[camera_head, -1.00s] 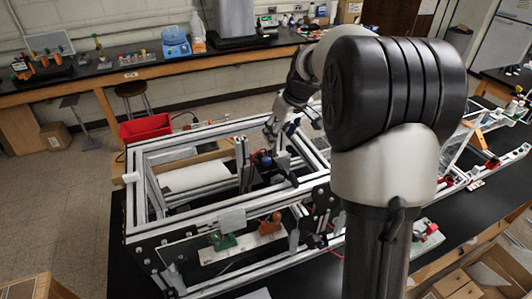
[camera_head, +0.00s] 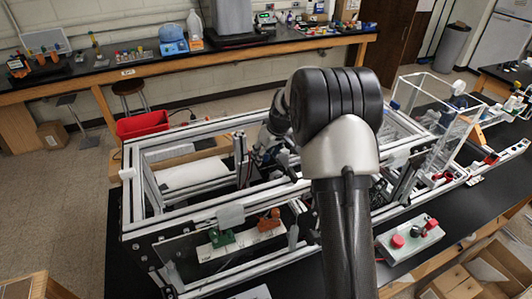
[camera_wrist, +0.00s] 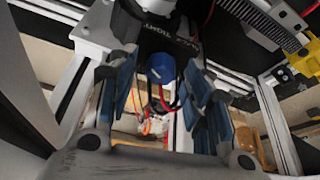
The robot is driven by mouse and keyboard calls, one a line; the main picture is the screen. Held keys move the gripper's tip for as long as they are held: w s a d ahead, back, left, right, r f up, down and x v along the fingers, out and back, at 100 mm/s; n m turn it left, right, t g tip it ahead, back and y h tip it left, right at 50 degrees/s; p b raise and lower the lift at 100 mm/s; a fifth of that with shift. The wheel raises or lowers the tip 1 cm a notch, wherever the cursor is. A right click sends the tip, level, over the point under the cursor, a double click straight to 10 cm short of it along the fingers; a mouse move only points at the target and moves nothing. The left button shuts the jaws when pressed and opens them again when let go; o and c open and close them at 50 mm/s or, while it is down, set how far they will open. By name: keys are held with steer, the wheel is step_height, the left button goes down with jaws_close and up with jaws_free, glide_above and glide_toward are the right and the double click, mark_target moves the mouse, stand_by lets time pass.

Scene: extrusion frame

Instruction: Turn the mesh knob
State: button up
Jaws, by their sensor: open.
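A blue round knob (camera_wrist: 161,67), which looks to be the mesh knob, shows in the wrist view on a dark mount with red and yellow wires below it. My gripper (camera_wrist: 162,92) is open. Its blue-padded fingers stand to the left and right of the knob with a visible gap on each side, and I see no contact. How deep the knob lies between the fingers is hard to tell. In the head view my gripper (camera_head: 264,150) is low inside the aluminium frame (camera_head: 190,214), partly hidden by my arm. The knob cannot be made out there.
Frame bars surround my gripper closely. A toothed grey rack (camera_wrist: 268,24) and a yellow part (camera_wrist: 303,60) show at the upper right of the wrist view. Green (camera_head: 222,238) and orange (camera_head: 269,220) clamps sit at the frame's front. A box with red buttons (camera_head: 409,240) lies to the right.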

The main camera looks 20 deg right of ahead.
steer(key=shift+c, duration=0.2)
steer(key=c, duration=1)
steer(key=shift+r+m, duration=0.1)
steer(key=shift+m, duration=0.2)
steer(key=shift+a+m+h+p, duration=0.15)
steer(key=shift+m+h+p, duration=0.35)
steer(key=shift+m+p, duration=0.35)
steer(key=m+h, duration=0.1)
steer(key=m, duration=0.2)
steer(key=m+b, duration=0.1)
steer(key=m+h+b, duration=0.1)
steer(key=m, duration=0.1)
steer(key=m+b, duration=0.1)
steer(key=shift+w+a+f+g+h+b, duration=0.1)
steer(key=shift+a+f+g+h+b, duration=0.05)
steer(key=shift+f+g+h+b, duration=0.2)
steer(key=shift+r+m+g+h+b, duration=0.15)
steer(key=shift+m+g+h+b, duration=0.15)
steer(key=shift+m+b, duration=0.5)
steer(key=shift+r+m+g+h+b, duration=0.15)
steer(key=shift+m+h+b, duration=0.15)
steer(key=shift+m, duration=0.85)
